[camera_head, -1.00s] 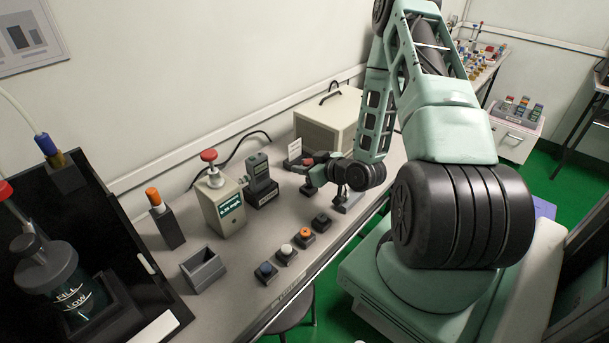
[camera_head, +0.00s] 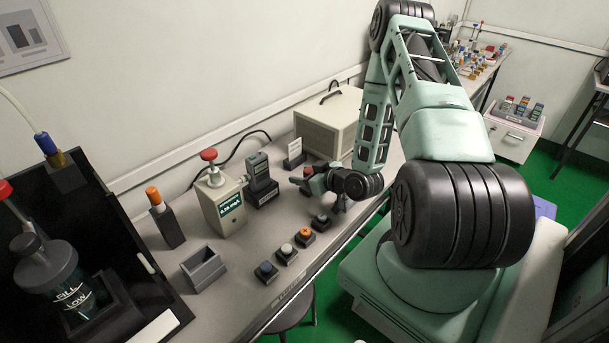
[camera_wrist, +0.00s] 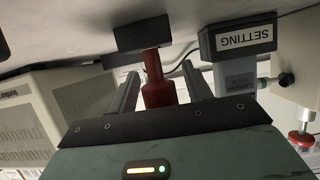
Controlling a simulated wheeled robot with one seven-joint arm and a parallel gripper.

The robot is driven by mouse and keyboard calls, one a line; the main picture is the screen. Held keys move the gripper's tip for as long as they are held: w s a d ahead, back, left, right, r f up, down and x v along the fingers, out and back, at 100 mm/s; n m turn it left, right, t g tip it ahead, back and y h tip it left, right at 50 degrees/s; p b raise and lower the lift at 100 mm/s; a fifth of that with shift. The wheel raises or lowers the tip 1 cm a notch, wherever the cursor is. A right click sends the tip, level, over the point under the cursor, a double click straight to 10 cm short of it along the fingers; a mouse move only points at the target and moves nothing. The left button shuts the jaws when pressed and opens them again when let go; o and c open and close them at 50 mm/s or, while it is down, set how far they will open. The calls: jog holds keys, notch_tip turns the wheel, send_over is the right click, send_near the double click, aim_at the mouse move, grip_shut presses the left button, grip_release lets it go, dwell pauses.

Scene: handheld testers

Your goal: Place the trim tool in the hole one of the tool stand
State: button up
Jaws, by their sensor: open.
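A tool with a red handle (camera_wrist: 158,90), which looks like the trim tool, stands in a dark block (camera_wrist: 143,34) on the bench in the upside-down wrist view. My gripper (camera_wrist: 160,72) is open, with one finger on each side of the red handle in that picture; I cannot tell whether either touches it. In the head view my gripper (camera_head: 318,183) is low over the bench, and a small red patch (camera_head: 307,169) shows beside it. My wrist partly hides this area. I cannot tell which holder is the tool stand or see its hole one.
Near my gripper stand a grey-green meter (camera_head: 258,172) on a dark base marked SETTING (camera_wrist: 246,37), a beige box (camera_head: 330,122) and a card holder (camera_head: 294,160). Several coloured buttons (camera_head: 304,236) line the front. An orange-topped tool (camera_head: 154,197) and an open grey box (camera_head: 203,268) are left.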

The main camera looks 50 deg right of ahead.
jog(key=shift+r, duration=0.15)
jog(key=shift+p+v, duration=0.8)
jog(key=shift+v, duration=5.2)
jog(key=w+a+r+n+g+y, duration=0.1)
jog(key=w+a+r+n+g, duration=0.15)
jog(key=w+a, duration=0.35)
jog(key=w+a+r+n+g+y, duration=0.1)
jog(key=w+a+r+n+g, duration=0.2)
jog(key=a, duration=0.5)
jog(key=s+a+r+g, duration=0.2)
jog(key=a+r+g, duration=0.15)
jog(key=a, duration=0.45)
jog(key=s+a+r+n+g+h, duration=0.1)
jog(key=s+a+r+g, duration=0.1)
jog(key=s+a+r, duration=0.3)
jog(key=s+a+r+g, duration=0.2)
jog(key=s+a+r, duration=0.4)
jog(key=s, duration=0.8)
jog(key=a, duration=0.3)
jog(key=shift+s+a+n+g+h, duration=0.2)
jog(key=shift+a+n+g+h, duration=0.1)
jog(key=shift+a+n+h, duration=0.1)
